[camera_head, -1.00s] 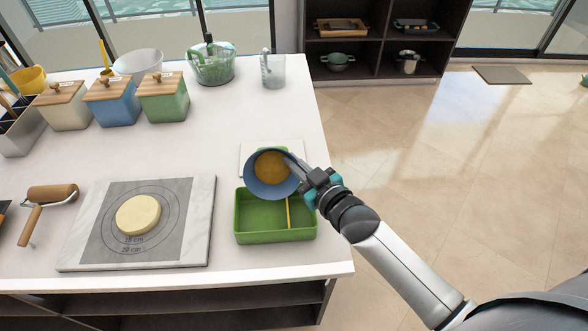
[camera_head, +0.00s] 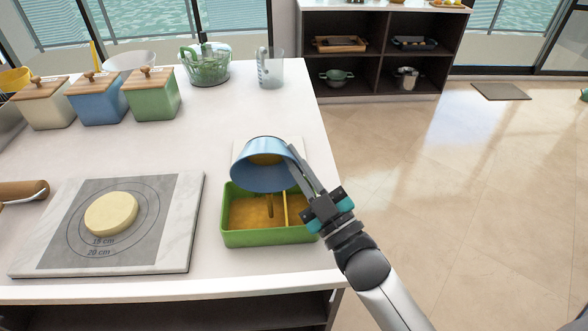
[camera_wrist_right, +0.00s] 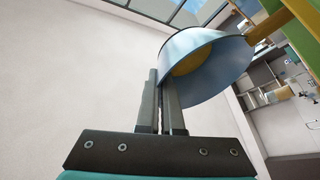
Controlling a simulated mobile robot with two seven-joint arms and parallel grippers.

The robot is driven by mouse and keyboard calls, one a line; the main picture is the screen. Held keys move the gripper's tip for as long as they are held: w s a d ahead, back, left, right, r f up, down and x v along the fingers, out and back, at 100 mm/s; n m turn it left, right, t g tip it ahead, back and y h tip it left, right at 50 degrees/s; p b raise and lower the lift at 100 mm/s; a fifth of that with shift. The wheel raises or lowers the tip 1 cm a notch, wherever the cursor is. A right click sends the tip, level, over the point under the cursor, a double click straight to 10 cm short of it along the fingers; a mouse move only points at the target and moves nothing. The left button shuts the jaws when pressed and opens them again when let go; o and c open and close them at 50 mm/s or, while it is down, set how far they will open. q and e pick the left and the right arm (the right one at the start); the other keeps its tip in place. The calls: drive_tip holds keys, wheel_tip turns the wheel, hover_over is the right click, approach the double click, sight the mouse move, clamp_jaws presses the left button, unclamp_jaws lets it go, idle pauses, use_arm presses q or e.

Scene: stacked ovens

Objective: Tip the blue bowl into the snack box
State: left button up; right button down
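The blue bowl (camera_head: 262,176) is tilted over the snack box, mouth toward the box, with some orange-brown contents still visible inside. The green snack box (camera_head: 268,238) sits near the counter's front right corner. Orange-brown contents (camera_head: 248,211) lie in its large left compartment, beside a yellow divider (camera_head: 286,209). My right gripper (camera_head: 302,168) is shut on the bowl's rim. My left gripper is not in view.
A white board (camera_head: 240,146) lies behind the box. A marble board (camera_head: 182,225) with a round of dough (camera_head: 111,213) is at left. Lidded canisters (camera_head: 95,102), a green basket (camera_head: 207,68) and a clear jug (camera_head: 270,72) stand farther back.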

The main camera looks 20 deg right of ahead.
drive_tip(key=shift+s+a+f+n+t+y+b, duration=0.1)
drive_tip(key=shift+s+n+t+y+b, duration=0.3)
drive_tip(key=shift+b, duration=0.6)
drive_tip(key=shift+s+a+f+n+t+y+b, duration=0.1)
drive_tip(key=shift+s+n+t+y+b, duration=0.2)
drive_tip(key=shift+n+b, duration=0.5)
drive_tip(key=shift+s+a+r+t+y+b, duration=0.1)
drive_tip(key=shift+s+t+y+b, duration=0.2)
drive_tip(key=shift+y+b, duration=0.35)
drive_tip(key=shift+s+r+n+b, duration=0.1)
drive_tip(key=shift+s+n+b, duration=0.05)
drive_tip(key=shift+n+b, duration=0.25)
idle(1.2)
idle(0.7)
